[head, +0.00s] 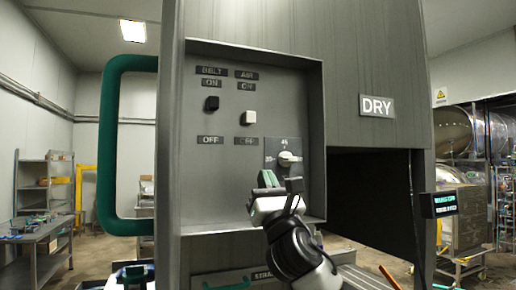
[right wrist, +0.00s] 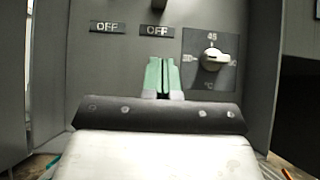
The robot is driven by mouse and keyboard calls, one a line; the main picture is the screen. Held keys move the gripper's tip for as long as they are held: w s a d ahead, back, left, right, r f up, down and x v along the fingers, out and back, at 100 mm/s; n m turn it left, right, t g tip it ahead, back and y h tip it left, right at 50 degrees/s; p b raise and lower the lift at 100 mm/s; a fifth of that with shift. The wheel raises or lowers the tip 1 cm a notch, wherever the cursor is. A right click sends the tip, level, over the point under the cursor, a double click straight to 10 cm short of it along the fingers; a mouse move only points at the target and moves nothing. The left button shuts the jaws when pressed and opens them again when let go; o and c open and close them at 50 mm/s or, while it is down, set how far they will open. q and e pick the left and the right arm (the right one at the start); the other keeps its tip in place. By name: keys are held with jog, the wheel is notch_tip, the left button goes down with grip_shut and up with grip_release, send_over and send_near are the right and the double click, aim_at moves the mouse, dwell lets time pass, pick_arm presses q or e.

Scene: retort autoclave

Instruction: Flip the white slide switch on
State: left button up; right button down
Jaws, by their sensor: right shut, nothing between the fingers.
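The white slide switch (head: 248,117) is on the grey control panel, in the column labelled AIR, between its ON label (head: 247,87) and OFF label (head: 249,141). Its knob sits a little lower than the black switch beside it. My right gripper (head: 268,179) is below and slightly right of the white switch, apart from it. Its green fingers are together and empty; they also show in the right wrist view (right wrist: 162,75), pointing up below the right OFF label (right wrist: 157,30). The white knob is out of the right wrist view. My left gripper is not in view.
A black slide switch (head: 211,103) is left of the white one, under BELT. A white rotary knob (head: 289,158) is close to the right of my gripper. The panel is recessed, with raised side walls. A green handle (head: 108,150) stands out at the left.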

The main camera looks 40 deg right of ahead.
aim_at(253, 115)
jog(key=p+x, duration=0.5)
jog(key=x, duration=0.5)
jog(key=shift+w+r, duration=0.1)
jog(key=shift+r, duration=0.05)
notch_tip(253, 115, up, 2)
jog(key=shift+r+p, duration=0.15)
jog(key=shift+p, duration=0.8)
jog(key=shift+r+p, duration=0.3)
jog(key=shift+r, duration=0.2)
notch_tip(253, 115, up, 4)
jog(key=p, duration=0.3)
jog(key=shift+p, duration=0.3)
jog(key=shift+f, duration=0.25)
